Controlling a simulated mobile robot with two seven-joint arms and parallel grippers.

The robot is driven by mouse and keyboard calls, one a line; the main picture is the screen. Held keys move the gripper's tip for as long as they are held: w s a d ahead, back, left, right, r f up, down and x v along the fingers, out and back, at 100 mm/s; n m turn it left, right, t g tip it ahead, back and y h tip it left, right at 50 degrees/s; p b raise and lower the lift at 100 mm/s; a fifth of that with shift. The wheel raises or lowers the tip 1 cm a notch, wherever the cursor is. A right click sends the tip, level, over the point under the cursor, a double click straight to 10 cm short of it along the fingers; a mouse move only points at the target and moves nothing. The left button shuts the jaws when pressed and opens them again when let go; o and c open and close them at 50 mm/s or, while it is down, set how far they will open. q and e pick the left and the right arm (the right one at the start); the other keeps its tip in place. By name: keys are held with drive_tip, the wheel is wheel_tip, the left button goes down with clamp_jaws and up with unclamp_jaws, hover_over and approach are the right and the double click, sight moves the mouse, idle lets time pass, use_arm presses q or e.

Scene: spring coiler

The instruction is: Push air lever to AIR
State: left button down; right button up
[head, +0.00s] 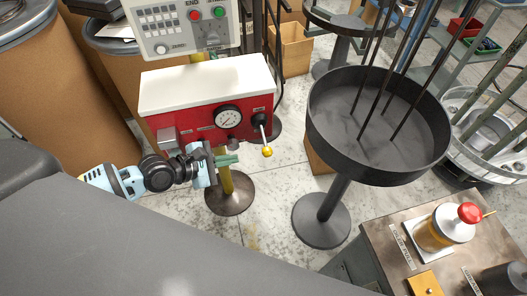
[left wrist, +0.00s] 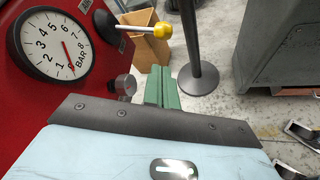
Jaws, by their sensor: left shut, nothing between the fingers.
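The air lever (head: 265,140) is a metal rod with a yellow ball end, on a black hub at the right of the red panel (head: 190,116). In the head view it points down. In the left wrist view the lever (left wrist: 150,29) sticks out to the right from its black hub. My left gripper (head: 236,159) has shut green fingers with nothing between them. It is left of and slightly below the yellow ball, apart from it. Its green fingers (left wrist: 162,88) show below the lever in the left wrist view. The right gripper is not in view.
A pressure gauge (head: 228,117) and a small knob (head: 233,144) sit on the panel by the lever. A black round tray on a stand (head: 335,150) is to the right. A grey surface (head: 150,245) fills the lower left. Open floor lies below the lever.

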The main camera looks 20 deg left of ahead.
sight(265, 144)
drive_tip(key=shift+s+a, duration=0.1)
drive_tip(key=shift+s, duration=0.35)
use_arm(q)
drive_tip(key=b+x, duration=0.1)
drive_tip(key=x, duration=0.9)
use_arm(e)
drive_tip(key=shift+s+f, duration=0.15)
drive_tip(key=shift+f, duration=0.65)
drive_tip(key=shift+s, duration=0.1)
